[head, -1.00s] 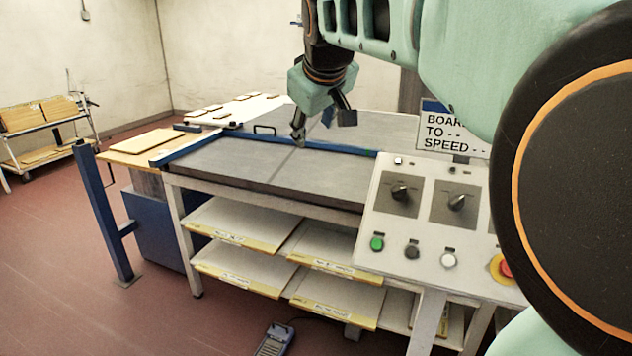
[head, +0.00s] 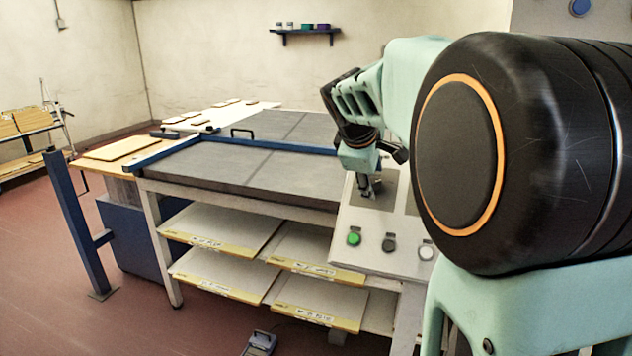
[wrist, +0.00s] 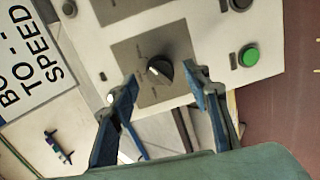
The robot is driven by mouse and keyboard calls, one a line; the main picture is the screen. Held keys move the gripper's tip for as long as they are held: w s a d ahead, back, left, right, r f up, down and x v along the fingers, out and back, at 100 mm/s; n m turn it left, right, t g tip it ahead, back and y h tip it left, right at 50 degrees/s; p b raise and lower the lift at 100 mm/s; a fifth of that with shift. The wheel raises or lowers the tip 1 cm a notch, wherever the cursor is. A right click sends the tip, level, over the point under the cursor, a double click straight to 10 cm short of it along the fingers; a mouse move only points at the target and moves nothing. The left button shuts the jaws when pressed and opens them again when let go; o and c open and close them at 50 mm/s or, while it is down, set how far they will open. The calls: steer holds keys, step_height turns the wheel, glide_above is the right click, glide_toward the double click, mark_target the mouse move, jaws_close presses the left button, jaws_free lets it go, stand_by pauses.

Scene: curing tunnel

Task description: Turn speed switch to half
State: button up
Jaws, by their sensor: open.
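A black rotary knob (wrist: 161,70) with a white pointer mark sits on a grey square plate (wrist: 128,50) of the white control panel (wrist: 215,22), near a green button (wrist: 248,56). Its pointer faces the left side in the wrist view. The plate's lettering is too small to read, so I cannot tell if this is the speed switch. My gripper (wrist: 160,82) is open, with a finger on either side of the knob in that view; contact is not clear. In the head view, my gripper (head: 371,190) is over the panel's left plate and hides the knob.
A sign reading "TO" and "SPEED" (wrist: 30,60) stands beside the panel. Dark and white buttons (head: 389,242) (head: 426,250) lie beside the green one. A grey-topped table (head: 230,168) with shelves of boards extends left. Another grey plate shows at the wrist view's top edge (wrist: 112,10).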

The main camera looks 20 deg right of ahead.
steer(key=shift+x, duration=0.95)
steer(key=shift+c, duration=0.3)
steer(key=c, duration=1.1)
steer(key=shift+r, duration=0.1)
steer(key=n+p, duration=0.2)
steer(key=shift+r+n, duration=0.1)
steer(key=shift+n, duration=0.3)
steer(key=n+p, duration=0.2)
steer(key=shift+a+n+h, duration=0.1)
steer(key=shift+n+h, duration=0.2)
steer(key=shift+n, duration=0.1)
steer(key=n+p, duration=0.4)
steer(key=n, duration=0.2)
steer(key=shift+s+t, duration=0.1)
steer(key=shift+t, duration=0.2)
steer(key=shift+f, duration=0.25)
